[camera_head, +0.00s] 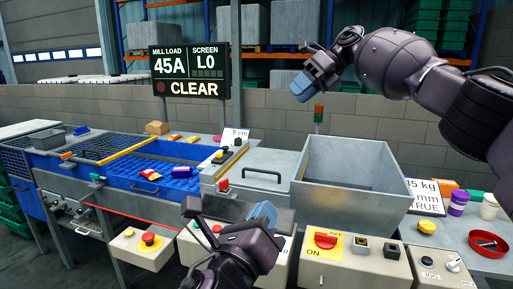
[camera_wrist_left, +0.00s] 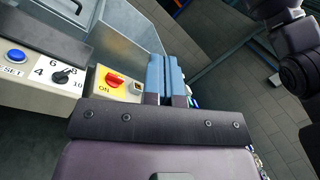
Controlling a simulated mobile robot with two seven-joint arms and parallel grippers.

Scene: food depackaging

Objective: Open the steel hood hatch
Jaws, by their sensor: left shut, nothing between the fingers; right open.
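The steel hood hatch (camera_head: 255,188) is a flat grey lid between the blue belt and the open steel hopper (camera_head: 350,190). It lies level and looks closed, with a black bar handle (camera_head: 262,172) on top. The handle also shows at the top left of the left wrist view (camera_wrist_left: 75,7). My left gripper (camera_head: 262,213) is shut and empty, in front of the hatch and apart from the handle. Its blue fingers are together in the left wrist view (camera_wrist_left: 165,76). My right gripper (camera_head: 301,88) is open and raised above and behind the hopper. It holds nothing.
A control panel with a red rotary switch (camera_head: 326,239) stands below the hopper. A red emergency button (camera_head: 149,239) is on a box at left. Packets lie on the blue belt (camera_head: 130,168). A red bowl (camera_head: 488,243) and jars stand at right. A display (camera_head: 188,72) hangs behind.

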